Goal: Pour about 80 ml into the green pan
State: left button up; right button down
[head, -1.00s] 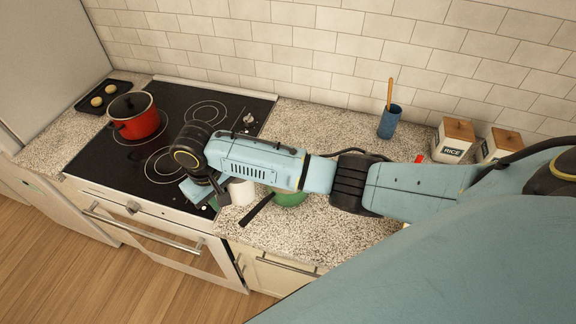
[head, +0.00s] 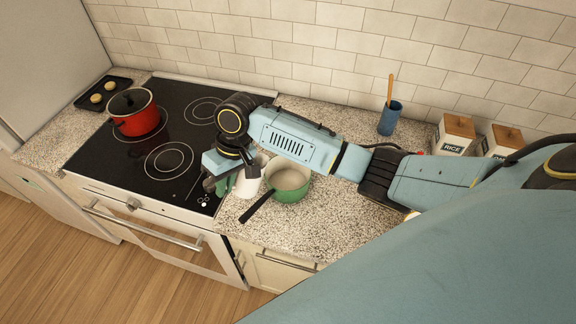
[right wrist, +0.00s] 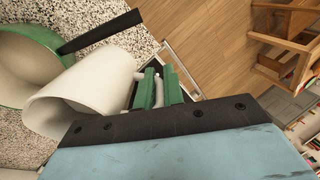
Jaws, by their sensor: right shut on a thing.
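The green pan (head: 292,194), pale inside with a black handle, sits on the speckled counter right of the stove; it also shows in the right wrist view (right wrist: 14,92). A white jug (head: 248,184) is just left of the pan, beside its rim; it also shows in the right wrist view (right wrist: 85,90). My right gripper (head: 226,183) is shut on the jug's handle, its green fingers (right wrist: 152,90) around it. The jug looks tilted toward the pan in the wrist view. I see no stream, and the liquid level is hidden. My left gripper is out of view.
A red pot (head: 137,122) and a black tray (head: 103,94) with two round pieces stand at the left. A blue cup (head: 390,120) with a wooden utensil and the rice canister (head: 453,138) stand at the back right. Counter (head: 335,220) in front of my arm is clear.

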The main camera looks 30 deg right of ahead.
aim_at(237, 180)
jog(key=shift+w+d+r+y, duration=0.1)
jog(key=shift+d+r+y, duration=0.45)
jog(key=shift+d+y, duration=0.3)
jog(key=shift+d+r+y, duration=0.5)
jog(key=shift+d+y, duration=0.2)
jog(key=shift+y, duration=0.15)
jog(key=shift+d+y, duration=0.15)
jog(key=shift+y, duration=0.15)
jog(key=shift+w+d+r+g+y, duration=0.15)
jog(key=shift+d+g+y, duration=0.4)
jog(key=shift+y, duration=0.75)
jog(key=shift+d+y+b, duration=0.6)
jog(key=shift+y+b, duration=0.3)
jog(key=shift+b, duration=0.55)
jog(key=shift+d+r+y+b, duration=0.25)
jog(key=shift+r+y+b, duration=0.05)
jog(key=shift+r, duration=0.05)
